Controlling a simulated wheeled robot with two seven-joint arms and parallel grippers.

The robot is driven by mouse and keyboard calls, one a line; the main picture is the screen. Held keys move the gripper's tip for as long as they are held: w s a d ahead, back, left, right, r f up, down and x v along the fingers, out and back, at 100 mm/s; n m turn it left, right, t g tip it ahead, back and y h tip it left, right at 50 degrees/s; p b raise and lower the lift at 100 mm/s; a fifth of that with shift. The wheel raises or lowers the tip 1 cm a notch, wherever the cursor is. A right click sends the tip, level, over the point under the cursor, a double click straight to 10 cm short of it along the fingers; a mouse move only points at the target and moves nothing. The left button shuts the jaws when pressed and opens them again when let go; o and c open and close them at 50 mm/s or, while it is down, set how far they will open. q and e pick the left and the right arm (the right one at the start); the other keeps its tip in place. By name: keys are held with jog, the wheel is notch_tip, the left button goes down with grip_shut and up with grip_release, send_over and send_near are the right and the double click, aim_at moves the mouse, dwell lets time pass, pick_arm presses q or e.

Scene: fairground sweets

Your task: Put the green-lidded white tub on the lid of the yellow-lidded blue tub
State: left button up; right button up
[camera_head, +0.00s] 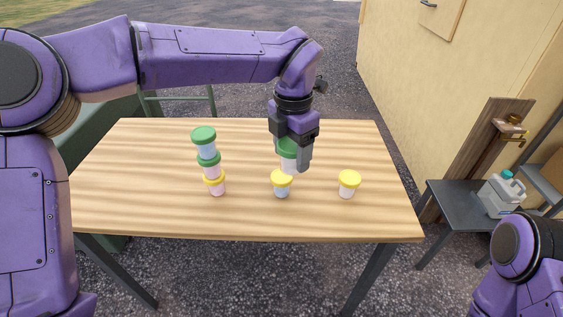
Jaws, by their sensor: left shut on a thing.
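My left gripper (290,160) is shut on the green-lidded white tub (287,163) and holds it upright. My right gripper is not in view; only part of my right arm shows at the lower right.
To the left stands a stack of tubs: green-lidded blue (205,145) on top, green-lidded pink (210,168) in the middle, yellow-lidded pink (216,188) at the bottom. A yellow-lidded white tub (348,185) stands to the right. The table (140,190) is otherwise clear.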

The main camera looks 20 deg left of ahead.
pick_arm(q)
jog(key=w+a+f, duration=0.1)
jog(key=w+p, duration=0.1)
jog(key=w, duration=0.1)
jog(key=w+a+f, duration=0.1)
jog(key=shift+w+a+f, duration=0.15)
jog(key=shift+a+f, duration=0.2)
jog(key=w+f, duration=0.1)
jog(key=w+a+f+p, duration=0.1)
jog(key=f, duration=0.1)
jog(key=w+a+f+p, duration=0.1)
jog(key=f, duration=0.1)
jog(key=shift+w, duration=0.15)
notch_tip(320, 180, down, 3)
jog(key=shift+r, duration=0.15)
jog(key=shift+f, duration=0.2)
jog(key=shift+f, duration=0.1)
jog(key=o, duration=1)
jog(key=shift+o, duration=0.2)
notch_tip(320, 180, up, 12)
jog(key=b, duration=0.1)
